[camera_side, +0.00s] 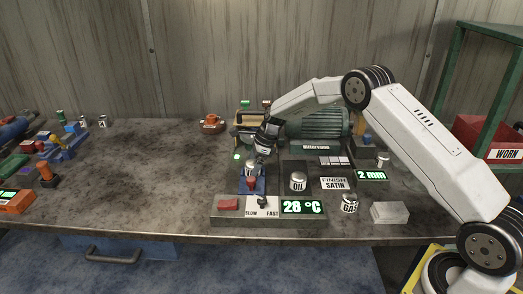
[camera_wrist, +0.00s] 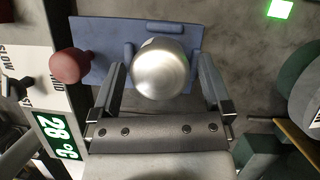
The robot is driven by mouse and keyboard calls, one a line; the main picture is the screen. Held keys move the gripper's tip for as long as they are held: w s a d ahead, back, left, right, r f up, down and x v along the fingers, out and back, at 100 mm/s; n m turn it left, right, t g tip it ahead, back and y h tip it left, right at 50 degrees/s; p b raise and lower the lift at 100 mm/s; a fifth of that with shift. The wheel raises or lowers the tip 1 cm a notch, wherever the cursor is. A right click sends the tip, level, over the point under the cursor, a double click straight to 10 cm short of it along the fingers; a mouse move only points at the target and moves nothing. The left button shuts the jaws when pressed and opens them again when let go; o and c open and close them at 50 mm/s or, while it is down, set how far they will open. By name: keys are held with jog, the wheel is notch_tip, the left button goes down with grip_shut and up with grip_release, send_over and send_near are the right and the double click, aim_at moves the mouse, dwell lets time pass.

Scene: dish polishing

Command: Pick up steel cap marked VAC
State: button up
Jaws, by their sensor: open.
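A round steel cap (camera_wrist: 160,68) sits on a blue base (camera_wrist: 92,32) in the wrist view. My gripper (camera_wrist: 160,82) is open with one finger on each side of this cap; whether they touch it I cannot tell. In the side view the cap (camera_side: 251,166) shows on the blue base (camera_side: 246,186), just under my gripper (camera_side: 259,156). No marking on this cap is legible in either view. Two other steel caps stand to the right, one marked OIL (camera_side: 298,181) and one marked GAS (camera_side: 349,203).
A red knob (camera_wrist: 70,66) stands beside the blue base. A control panel with a 28 °C display (camera_side: 303,207) lies in front, and a green motor (camera_side: 320,122) stands behind. Another steel cap (camera_side: 383,160) is by the 2 mm display (camera_side: 371,175).

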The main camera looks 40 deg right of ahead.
aim_at(250, 162)
dwell(0.3)
grip_shut()
jog(key=shift+r, duration=0.15)
jog(key=shift+r, duration=1.45)
jog(key=s+a+r, duration=0.1)
jog(key=s+r, duration=0.8)
jog(key=s, duration=0.5)
jog(key=shift+r, duration=0.4)
jog(key=shift+a, duration=0.1)
